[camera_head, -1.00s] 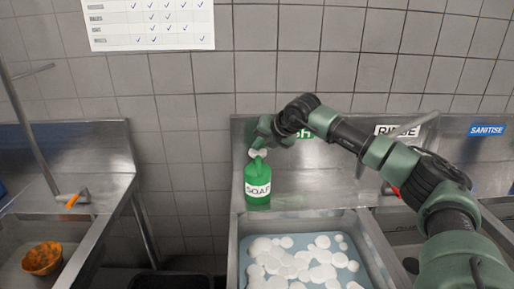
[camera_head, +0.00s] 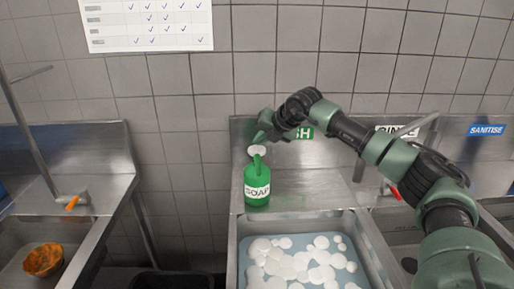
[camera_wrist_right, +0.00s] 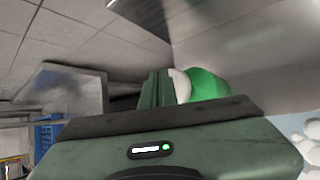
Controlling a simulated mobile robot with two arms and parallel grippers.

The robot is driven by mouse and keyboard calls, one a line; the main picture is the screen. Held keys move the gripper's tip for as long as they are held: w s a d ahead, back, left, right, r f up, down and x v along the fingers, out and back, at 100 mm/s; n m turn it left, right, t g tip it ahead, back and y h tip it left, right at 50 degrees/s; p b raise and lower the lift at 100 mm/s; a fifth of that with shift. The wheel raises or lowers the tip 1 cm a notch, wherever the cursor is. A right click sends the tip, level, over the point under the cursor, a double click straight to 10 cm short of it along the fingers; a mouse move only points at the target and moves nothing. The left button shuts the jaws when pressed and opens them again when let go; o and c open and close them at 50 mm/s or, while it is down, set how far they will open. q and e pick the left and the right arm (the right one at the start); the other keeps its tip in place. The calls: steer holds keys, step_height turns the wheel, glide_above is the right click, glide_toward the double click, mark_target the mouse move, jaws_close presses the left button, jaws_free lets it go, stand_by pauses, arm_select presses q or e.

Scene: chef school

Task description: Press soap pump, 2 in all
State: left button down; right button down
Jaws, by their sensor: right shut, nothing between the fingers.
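A green soap bottle (camera_head: 257,188) with a white SOAP label stands upright on the ledge behind the wash sink. Its white pump top (camera_head: 257,151) is up, above a green neck; the bottle also shows in the right wrist view (camera_wrist_right: 208,86), partly hidden by my gripper. My right gripper (camera_head: 261,138) is shut and empty, just above the pump top. I cannot tell whether they touch. My left gripper is not in view.
The wash sink (camera_head: 236,262) holds water and several white foam blobs. A tap (camera_head: 362,160) and the rinse basin are to its right, under my right arm. An orange bowl (camera_head: 43,259) sits in the left sink.

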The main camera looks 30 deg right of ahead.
steer(key=shift+a+r, duration=0.1)
steer(key=shift+r, duration=0.1)
steer(key=shift+r+p, duration=1.6)
steer(key=shift+r, duration=0.85)
stand_by(0.7)
